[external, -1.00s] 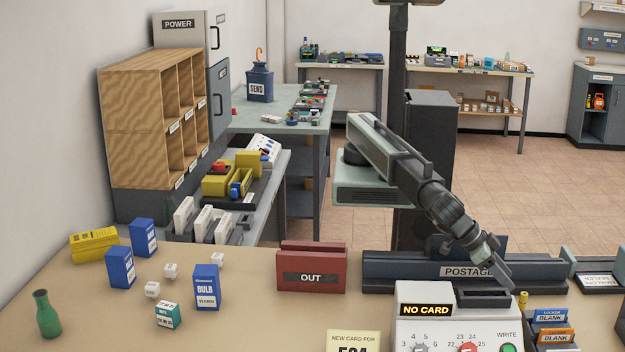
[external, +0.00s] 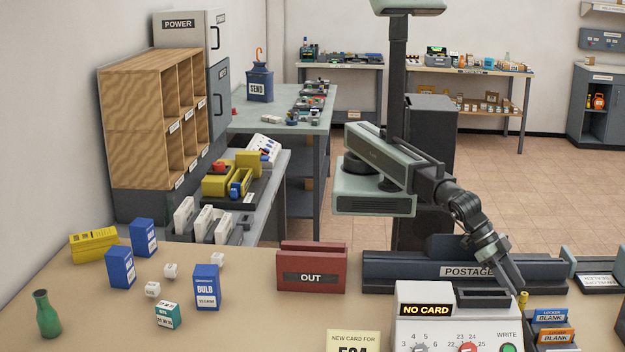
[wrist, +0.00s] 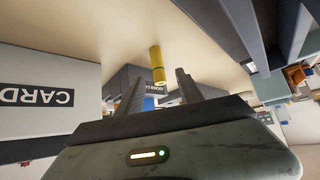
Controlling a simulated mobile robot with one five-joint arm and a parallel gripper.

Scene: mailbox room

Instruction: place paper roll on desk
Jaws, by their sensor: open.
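A small yellow cylinder (external: 523,299), which looks like the paper roll, stands upright on the tan desk (external: 245,325), just right of the card machine. In the wrist view the yellow cylinder (wrist: 157,66) is ahead of my gripper, roughly in line with the gap between the fingers. My gripper (external: 519,287) is low and pointed down at the cylinder. In the wrist view its two fingers (wrist: 158,88) are spread, with nothing visibly held. Whether a finger touches the cylinder cannot be told.
The card machine (external: 425,332) with its "NO CARD" display stands close left of my gripper. A rack of blue and orange locker cards (external: 551,318) is close on the right. The long "POSTAGE" tray (external: 410,270) lies behind. Desk space left of the "NEW CARD" sign (external: 352,341) is clear.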

